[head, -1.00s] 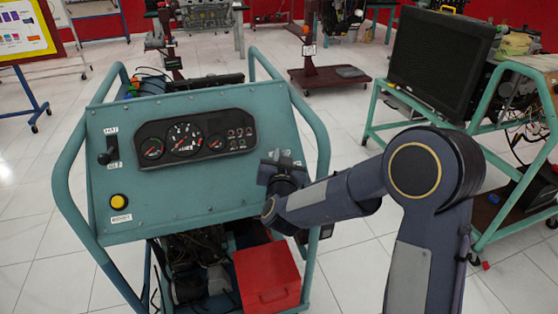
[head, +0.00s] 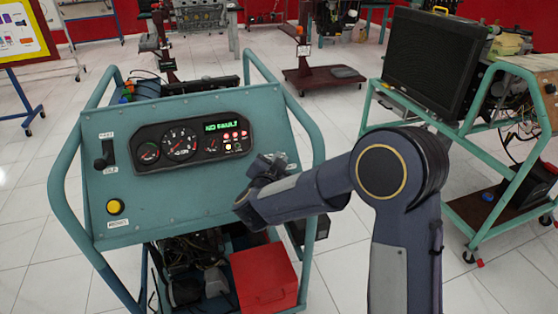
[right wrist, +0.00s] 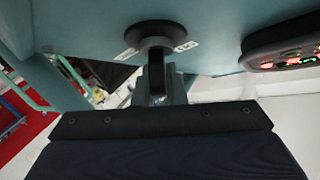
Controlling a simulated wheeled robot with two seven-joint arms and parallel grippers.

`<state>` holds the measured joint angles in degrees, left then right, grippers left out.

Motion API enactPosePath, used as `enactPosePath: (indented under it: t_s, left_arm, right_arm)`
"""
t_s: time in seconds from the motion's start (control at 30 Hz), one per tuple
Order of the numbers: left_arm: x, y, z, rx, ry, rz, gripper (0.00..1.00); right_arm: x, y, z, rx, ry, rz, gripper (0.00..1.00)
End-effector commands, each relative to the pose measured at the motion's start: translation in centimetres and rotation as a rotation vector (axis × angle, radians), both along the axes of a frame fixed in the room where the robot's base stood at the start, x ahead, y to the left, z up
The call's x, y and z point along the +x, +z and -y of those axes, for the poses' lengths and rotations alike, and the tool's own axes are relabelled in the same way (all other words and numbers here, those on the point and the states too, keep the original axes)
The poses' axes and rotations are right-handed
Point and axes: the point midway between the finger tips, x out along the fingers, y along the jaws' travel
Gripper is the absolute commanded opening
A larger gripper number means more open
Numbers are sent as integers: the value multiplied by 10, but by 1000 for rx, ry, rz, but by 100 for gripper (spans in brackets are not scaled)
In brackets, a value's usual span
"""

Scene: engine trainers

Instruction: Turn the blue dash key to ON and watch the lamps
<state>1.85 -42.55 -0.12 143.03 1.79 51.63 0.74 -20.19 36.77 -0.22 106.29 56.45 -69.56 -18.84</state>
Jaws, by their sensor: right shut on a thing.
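The teal dash panel (head: 185,195) has a black gauge cluster (head: 192,139). Its display (head: 221,126) reads "NO FAULT" in green. My left gripper is not in view.
A black lever (head: 105,154) and a yellow button (head: 115,206) are on the panel's left. Teal tube rails (head: 300,117) frame the stand. A red box (head: 264,278) sits below the panel. A second stand with a black radiator (head: 432,62) is at the right.

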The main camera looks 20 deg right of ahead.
Motion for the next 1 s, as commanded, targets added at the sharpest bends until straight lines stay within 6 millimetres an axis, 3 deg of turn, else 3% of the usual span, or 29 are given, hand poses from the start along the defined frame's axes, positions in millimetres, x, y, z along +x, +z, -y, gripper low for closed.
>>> enactPosePath:
  t_s: [0.17,0.2,0.37,0.7,1.0]
  left_arm:
    - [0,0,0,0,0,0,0]
    - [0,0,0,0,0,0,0]
    - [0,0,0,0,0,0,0]
    - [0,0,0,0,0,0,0]
    - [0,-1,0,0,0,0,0]
  right_arm:
    - [0,1,0,0,0,2,0]
    - [0,1,0,0,0,2,14]
    - [0,1,0,-1,0,1,33]
    - [-4,1,-3,0,2,1,33]
    - [-45,8,-28,-1,5,1,33]
